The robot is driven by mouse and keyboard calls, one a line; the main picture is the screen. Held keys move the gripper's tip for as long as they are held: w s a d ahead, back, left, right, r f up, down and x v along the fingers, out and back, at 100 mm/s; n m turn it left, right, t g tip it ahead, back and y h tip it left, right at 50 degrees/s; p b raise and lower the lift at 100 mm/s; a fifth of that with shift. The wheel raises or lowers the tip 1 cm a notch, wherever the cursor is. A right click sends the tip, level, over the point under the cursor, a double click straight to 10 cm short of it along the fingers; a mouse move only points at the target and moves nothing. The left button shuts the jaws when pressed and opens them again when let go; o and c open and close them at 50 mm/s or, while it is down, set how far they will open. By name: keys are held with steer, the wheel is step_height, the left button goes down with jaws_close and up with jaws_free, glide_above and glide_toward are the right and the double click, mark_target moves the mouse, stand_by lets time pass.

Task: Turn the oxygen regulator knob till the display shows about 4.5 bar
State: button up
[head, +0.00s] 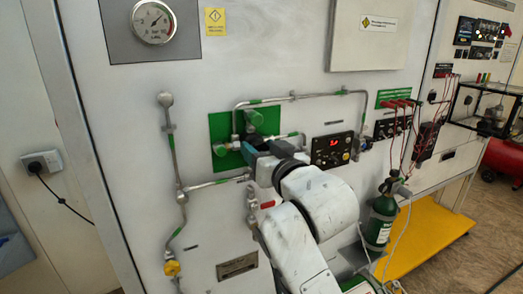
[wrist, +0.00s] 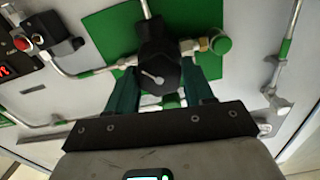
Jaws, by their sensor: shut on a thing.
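The regulator knob (wrist: 160,78) is black with a pale pointer mark, in front of a green backing plate (wrist: 97,33). In the wrist view my gripper (wrist: 165,84) has its two dark green fingers on either side of the knob, shut on it. In the head view my gripper (head: 247,150) reaches the green plate (head: 218,124), and my arm hides the knob. The display (head: 333,142) is lit red on a black panel; its digits are too small to read. The red display also shows at the left edge of the wrist view (wrist: 5,71).
Metal pipes (head: 290,97) run around the green plate. A round gauge (head: 153,21) is at the upper left. A green gas cylinder (head: 381,220) stands right of my arm above a yellow platform (head: 440,236). Red cables (head: 405,130) hang farther right.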

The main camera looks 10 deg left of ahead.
steer(key=m+p, duration=0.2)
steer(key=m, duration=0.3)
steer(key=shift+w+d+f+m+p, duration=0.1)
steer(key=shift+m+p, duration=0.45)
steer(key=shift+m, duration=0.95)
steer(key=o, duration=1)
steer(key=shift+c, duration=0.2)
steer(key=b+v, duration=0.3)
steer(key=v, duration=0.7)
steer(key=shift+s+d, duration=0.3)
steer(key=shift+d, duration=0.05)
